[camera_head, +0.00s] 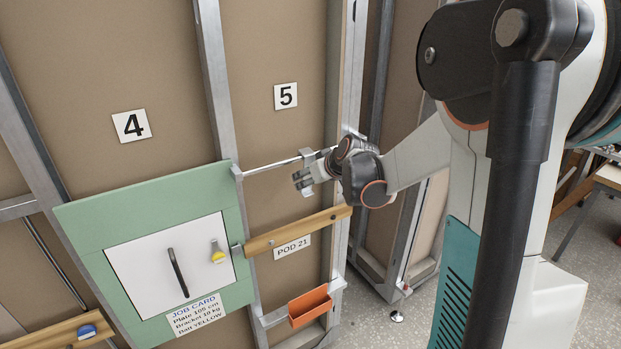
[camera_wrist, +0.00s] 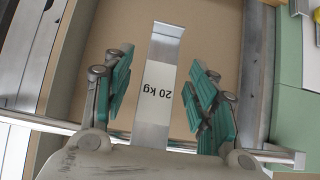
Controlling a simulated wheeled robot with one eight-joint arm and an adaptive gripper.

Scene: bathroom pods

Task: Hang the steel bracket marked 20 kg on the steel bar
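The steel bracket marked 20 kg (camera_wrist: 163,50) shows in the wrist view as a flat grey strip with an upside-down white label. It lies between the fingers of my gripper (camera_wrist: 163,95), which are spread with a gap on each side of it. Its lower end is hidden behind my gripper's palm. In the head view, the bracket (camera_head: 307,154) shows as a small grey piece at the steel bar (camera_head: 268,167), and my gripper (camera_head: 303,180) is just below. The bar (camera_wrist: 278,155) also crosses low in the wrist view. The bracket seems to hang on the bar; the contact itself is hidden.
A wooden rail (camera_head: 290,232) runs below the bar, with an orange bin (camera_head: 310,305) lower down. A green board (camera_head: 75,215) with a white plate (camera_head: 150,255) and a job card (camera_head: 198,313) stands left. A metal stud (camera_head: 345,100) rises close to my gripper.

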